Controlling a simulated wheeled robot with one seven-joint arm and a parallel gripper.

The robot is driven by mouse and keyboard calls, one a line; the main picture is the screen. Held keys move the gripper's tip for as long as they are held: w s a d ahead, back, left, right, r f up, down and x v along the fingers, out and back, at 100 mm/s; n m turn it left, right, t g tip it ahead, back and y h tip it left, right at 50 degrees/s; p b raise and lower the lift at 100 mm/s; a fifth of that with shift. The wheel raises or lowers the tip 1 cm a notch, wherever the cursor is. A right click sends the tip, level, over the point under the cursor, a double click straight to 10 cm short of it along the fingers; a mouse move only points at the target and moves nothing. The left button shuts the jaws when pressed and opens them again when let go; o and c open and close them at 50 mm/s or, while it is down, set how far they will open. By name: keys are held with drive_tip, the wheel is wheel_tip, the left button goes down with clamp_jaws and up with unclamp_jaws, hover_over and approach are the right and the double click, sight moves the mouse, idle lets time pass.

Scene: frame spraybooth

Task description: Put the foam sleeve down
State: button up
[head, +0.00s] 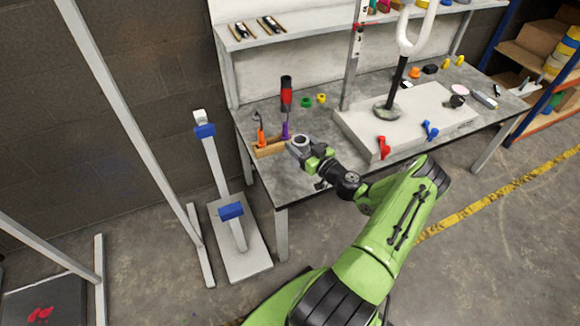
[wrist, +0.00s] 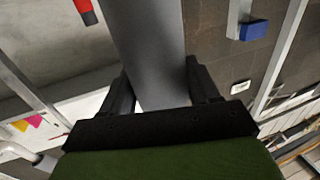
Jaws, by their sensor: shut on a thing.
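The foam sleeve (wrist: 145,45) is a plain grey tube. In the wrist view it runs up out of the frame between the two dark fingers of my gripper (wrist: 162,88), which are shut on it. In the head view my gripper (head: 308,156) is near the front left edge of the workbench. The sleeve shows there as a short grey ring-like end (head: 300,142) at the fingertips, beside the wooden tool block. Its far end is outside the wrist view, and I cannot tell whether it touches the bench.
The wooden block (head: 270,149) holds orange- and purple-handled tools. A red and black cylinder (head: 286,94) stands behind it. A pale slab (head: 400,115) with red and blue clamps fills the bench's right part. A stand with blue clamps (head: 231,211) is on the floor at left.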

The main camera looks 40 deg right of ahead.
wheel_tip(320, 180, down, 10)
drive_tip(key=b, duration=0.4)
drive_tip(key=shift+f, duration=0.15)
drive_tip(key=o, duration=1.2)
